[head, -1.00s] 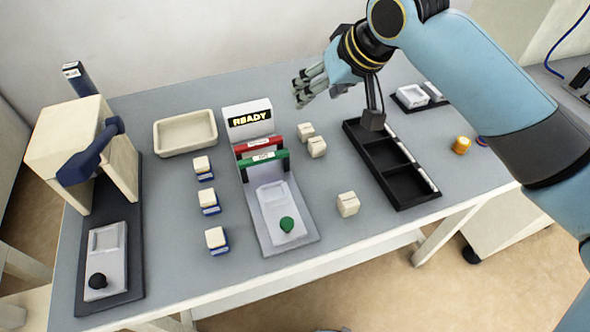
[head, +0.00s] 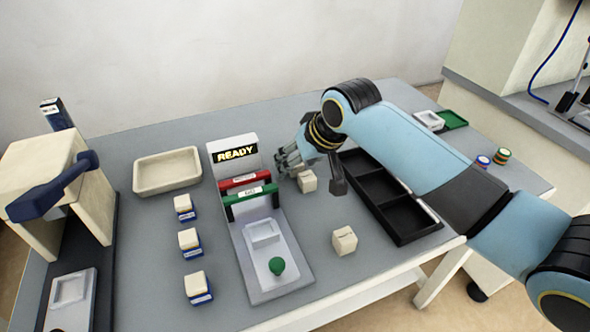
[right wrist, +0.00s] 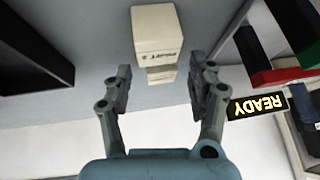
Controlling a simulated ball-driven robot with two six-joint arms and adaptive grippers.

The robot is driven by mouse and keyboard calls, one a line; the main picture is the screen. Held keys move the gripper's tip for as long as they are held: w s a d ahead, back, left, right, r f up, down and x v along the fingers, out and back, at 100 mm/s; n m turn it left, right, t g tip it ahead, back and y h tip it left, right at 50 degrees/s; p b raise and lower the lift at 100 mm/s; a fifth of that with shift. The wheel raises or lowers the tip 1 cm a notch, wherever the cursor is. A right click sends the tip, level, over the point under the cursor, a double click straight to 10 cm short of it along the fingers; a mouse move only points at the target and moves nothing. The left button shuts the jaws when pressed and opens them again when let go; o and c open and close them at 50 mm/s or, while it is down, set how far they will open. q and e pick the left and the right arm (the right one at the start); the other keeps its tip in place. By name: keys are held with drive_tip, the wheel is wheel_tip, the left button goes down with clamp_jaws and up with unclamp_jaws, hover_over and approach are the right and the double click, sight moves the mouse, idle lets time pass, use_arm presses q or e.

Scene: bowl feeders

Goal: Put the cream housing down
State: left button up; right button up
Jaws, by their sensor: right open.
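Cream housings, small cubes, stand on the grey table right of the READY station. One cream housing (head: 307,181) is just in front of my right gripper (head: 287,163); another (head: 344,240) stands apart nearer the front edge. In the right wrist view, my right gripper (right wrist: 160,82) has its fingers spread wide. A cream housing with dark lettering (right wrist: 158,35) lies ahead of them, and a second cream piece (right wrist: 161,75), partly hidden by it, shows between the fingers. Clear gaps show on both sides, with no finger contact visible. My left gripper is not in view.
The READY station (head: 291,291) with red and green bars is left of the housings. A black compartment tray (head: 416,226) lies to the right. Several cream-topped blue pieces (head: 190,240) stand in a column left, near an empty cream bin (head: 141,178).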

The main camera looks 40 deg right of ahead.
sight(302, 164)
drive_tip(key=shift+w, duration=0.1)
drive_tip(key=shift+f, duration=0.1)
clamp_jaws()
idle(0.3)
drive_tip(key=shift+r, duration=0.5)
drive_tip(key=r, duration=0.1)
drive_tip(key=r+p, duration=0.1)
drive_tip(key=r, duration=0.2)
drive_tip(key=shift+s+d, duration=0.35)
drive_tip(key=s+d+r+p, duration=0.2)
drive_tip(key=s+d+r, duration=0.3)
drive_tip(key=s, duration=0.3)
drive_tip(key=shift+s+d+r, duration=0.25)
drive_tip(key=shift+s+d, duration=0.1)
drive_tip(key=shift+d, duration=0.25)
